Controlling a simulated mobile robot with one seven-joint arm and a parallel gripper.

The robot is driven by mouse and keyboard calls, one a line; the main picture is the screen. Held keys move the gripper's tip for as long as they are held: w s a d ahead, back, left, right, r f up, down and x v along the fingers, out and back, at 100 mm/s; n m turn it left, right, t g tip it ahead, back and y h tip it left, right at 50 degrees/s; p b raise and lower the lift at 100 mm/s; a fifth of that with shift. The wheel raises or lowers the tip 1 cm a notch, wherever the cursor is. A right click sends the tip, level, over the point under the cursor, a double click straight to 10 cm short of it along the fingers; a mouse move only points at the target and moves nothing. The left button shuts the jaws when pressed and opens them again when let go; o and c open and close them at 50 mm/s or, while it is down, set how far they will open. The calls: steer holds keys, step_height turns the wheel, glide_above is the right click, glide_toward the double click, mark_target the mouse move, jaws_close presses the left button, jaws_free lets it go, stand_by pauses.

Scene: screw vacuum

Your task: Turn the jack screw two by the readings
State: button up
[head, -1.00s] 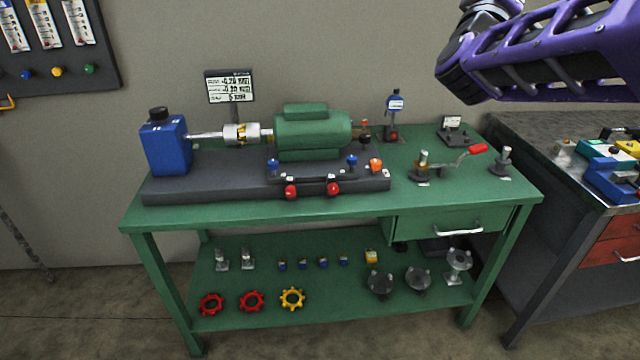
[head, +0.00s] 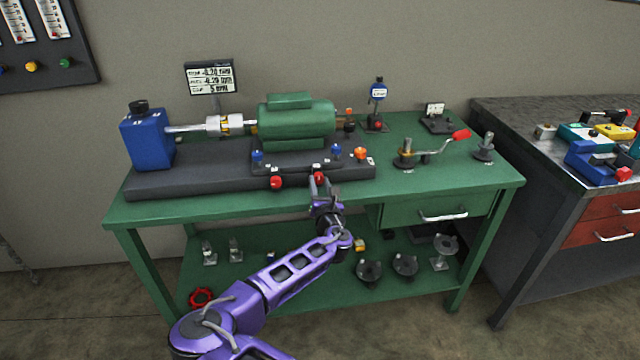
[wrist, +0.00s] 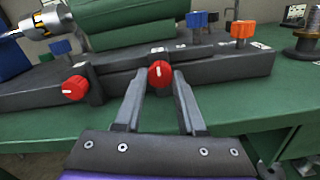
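Two red knobs, which look like the jack screw heads, stick out of the front of the motor's dark base. The left knob (head: 276,182) also shows in the wrist view (wrist: 75,88). The right knob shows a white mark on its face in the wrist view (wrist: 160,73). My gripper (wrist: 159,90) is open, one finger on each side of the right knob, with its tips close to it; contact cannot be told. The display (head: 209,77) behind the bench shows several lines of readings, too small to read surely. The green motor (head: 296,123) sits above the knobs.
Blue (head: 257,155) and orange (head: 361,153) bolt heads stand near the motor base. A red-handled crank (head: 460,134) lies on the bench's right side. The green bench top (head: 230,210) is clear in front of the base. The shelf below holds several parts.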

jaws_close()
steer(key=shift+m, duration=0.3)
